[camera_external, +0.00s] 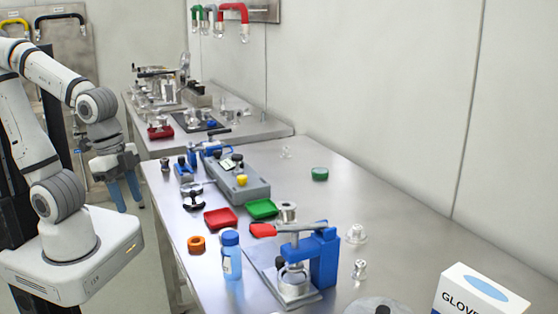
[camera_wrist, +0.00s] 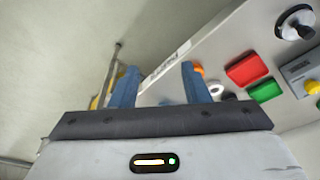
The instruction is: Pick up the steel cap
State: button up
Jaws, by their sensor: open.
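My gripper (camera_external: 124,192) hangs in the air left of the near steel bench, its blue fingers pointing down. In the wrist view my gripper (camera_wrist: 158,82) has its fingers spread with nothing between them. I cannot tell for sure which piece is the steel cap. A small shiny steel cylinder (camera_external: 288,210) near the press's red handle is one candidate. Small bright metal or clear fittings (camera_external: 356,234) and (camera_external: 359,268) lie right of the press. All are well away from my gripper.
The near bench (camera_external: 395,215) holds a blue press (camera_external: 325,256), a blue-capped bottle (camera_external: 231,262), an orange ring (camera_external: 197,244), a red tray (camera_external: 220,218), a green tray (camera_external: 262,208), a grey block (camera_external: 240,183) and a glove box (camera_external: 482,293). The bench's back right is mostly clear.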

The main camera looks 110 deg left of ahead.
jog(key=shift+o, duration=1.4)
jog(key=w+a+r+p, duration=0.1)
jog(key=w+r, duration=0.3)
jog(key=w, duration=0.4)
jog(key=w+r+p, duration=0.1)
jog(key=w+r, duration=0.2)
jog(key=w, duration=0.4)
jog(key=n+g+p, duration=0.1)
jog(key=n+p, duration=0.1)
jog(key=p, duration=0.5)
send_over(361, 263)
jog(key=s, duration=0.2)
notch_tip(361, 263, down, 10)
jog(key=f, duration=0.2)
jog(key=w+f+p, duration=0.1)
jog(key=f, duration=0.2)
jog(key=w+f+p, duration=0.1)
jog(key=f, duration=0.2)
jog(key=shift+f, duration=0.25)
jog(key=shift+c, duration=0.2)
